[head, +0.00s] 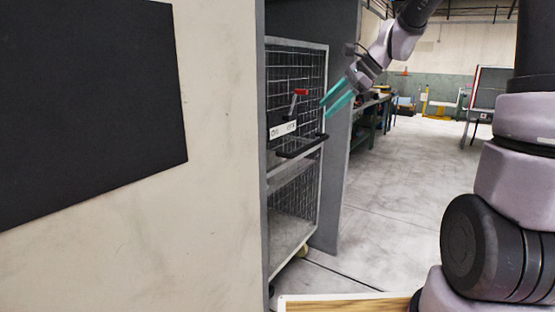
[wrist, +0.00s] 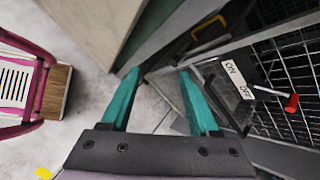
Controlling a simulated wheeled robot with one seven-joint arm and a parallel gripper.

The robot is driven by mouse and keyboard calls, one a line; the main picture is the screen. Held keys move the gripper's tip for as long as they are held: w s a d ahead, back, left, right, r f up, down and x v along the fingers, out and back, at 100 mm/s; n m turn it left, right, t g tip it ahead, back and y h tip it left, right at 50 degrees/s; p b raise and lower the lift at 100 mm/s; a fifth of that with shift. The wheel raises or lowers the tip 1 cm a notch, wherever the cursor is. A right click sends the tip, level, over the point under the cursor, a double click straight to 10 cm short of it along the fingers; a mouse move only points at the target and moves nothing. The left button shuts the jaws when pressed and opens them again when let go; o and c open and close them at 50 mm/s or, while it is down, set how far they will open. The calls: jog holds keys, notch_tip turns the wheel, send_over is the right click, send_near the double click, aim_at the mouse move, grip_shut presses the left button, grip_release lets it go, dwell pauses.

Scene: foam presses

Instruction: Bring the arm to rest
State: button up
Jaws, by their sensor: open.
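My gripper (head: 333,103) is in the upper middle of the head view, with two teal fingers pointing down and left toward the wire cage. In the wrist view my gripper (wrist: 160,80) shows its two fingers spread apart with nothing between them. The cage front (head: 298,180) has a red-tipped lever (head: 300,92) and a white ON/OFF label (head: 283,129). In the wrist view the red lever tip (wrist: 291,103) and the label (wrist: 236,80) lie to the right of the fingers. The fingers look apart from the lever.
A pale wall (head: 215,150) with a black panel (head: 90,100) fills the left. Grey posts frame the cage. A workbench (head: 372,115) stands behind, and open concrete floor (head: 400,190) lies to the right. In the wrist view a pink-framed object (wrist: 22,90) is at left.

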jog(key=s+d+r+n+t+h, duration=0.1)
jog(key=s+d+n+h, duration=0.1)
jog(key=s, duration=0.5)
jog(key=s+d+r+n+t+h, duration=0.1)
jog(key=s+d+n, duration=0.3)
jog(key=s, duration=0.4)
jog(key=s+d+r+n+t+h, duration=0.1)
jog(key=s+d+n+h, duration=0.2)
jog(key=s, duration=0.4)
jog(key=d+n, duration=0.1)
jog(key=n, duration=0.1)
jog(key=shift+s+r+n+t, duration=0.3)
jog(key=shift+s+r+t, duration=0.1)
jog(key=shift+d, duration=0.1)
